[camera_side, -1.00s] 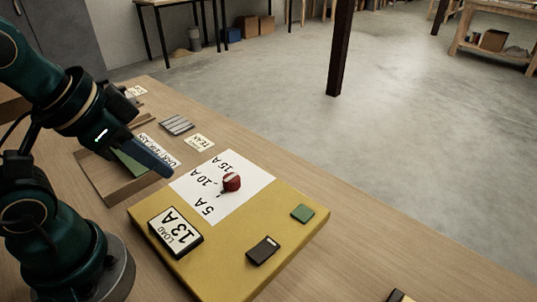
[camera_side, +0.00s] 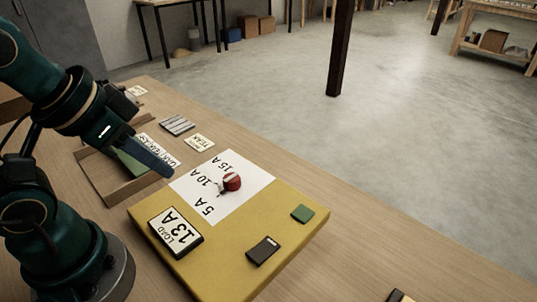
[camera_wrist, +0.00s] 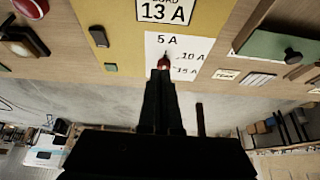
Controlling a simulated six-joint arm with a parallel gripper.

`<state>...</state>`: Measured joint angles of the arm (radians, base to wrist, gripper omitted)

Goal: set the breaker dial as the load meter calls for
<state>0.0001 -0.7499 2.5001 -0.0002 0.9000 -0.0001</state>
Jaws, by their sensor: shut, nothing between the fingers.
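The breaker dial (camera_side: 232,182) is a red knob on a white sheet (camera_side: 246,204) marked 5 A, 10 A and 15 A. The sheet is on a yellow board (camera_side: 215,262). A small dark pointer shows beside the knob, too small to read its exact setting. The load meter (camera_side: 176,232) on the board reads 13 A. It shows at the top of the wrist view (camera_wrist: 165,11). My gripper (camera_side: 171,173) is shut and empty, left of the dial and apart from it in the side view. In the wrist view my gripper tips (camera_wrist: 160,72) overlap the dial's lower edge (camera_wrist: 163,62).
A black switch (camera_side: 263,250) and a green square (camera_side: 303,213) are on the board. A wooden tray (camera_side: 101,178) with a green piece lies beyond my gripper, near label cards (camera_side: 199,142) and a grey slatted piece (camera_side: 177,125). The table right of the board is mostly clear.

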